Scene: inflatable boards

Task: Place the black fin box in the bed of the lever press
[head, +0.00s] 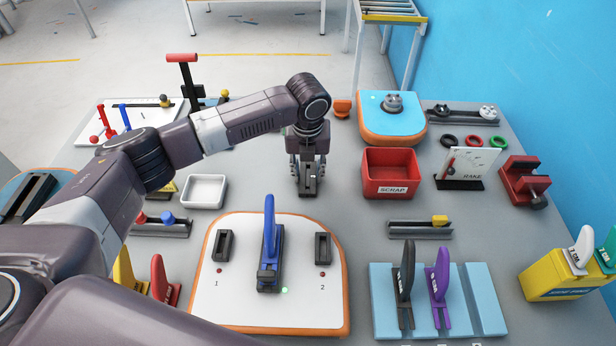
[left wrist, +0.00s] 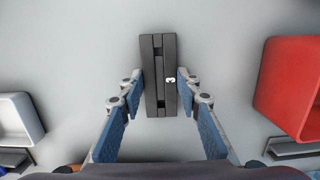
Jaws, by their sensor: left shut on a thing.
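My left gripper (head: 308,170) is shut on a black fin box (head: 308,187), over the grey table's middle. In the left wrist view, the black box (left wrist: 158,60) has a long slot and a small white mark like a 3. The left gripper's blue-padded fingers (left wrist: 160,85) close on its two long sides. I cannot tell whether the box touches the table. A black post with a red T-shaped handle (head: 182,58), which looks like the lever press, stands at the back left. My left arm hides its lower part and bed. My right gripper is not in view.
A white board (head: 300,310) in front holds a blue fin and two black boxes. A white tray (head: 204,191) is left of the gripper, and a red scrap bin (head: 390,174) is right. A blue rack (head: 465,325) with fins stands front right.

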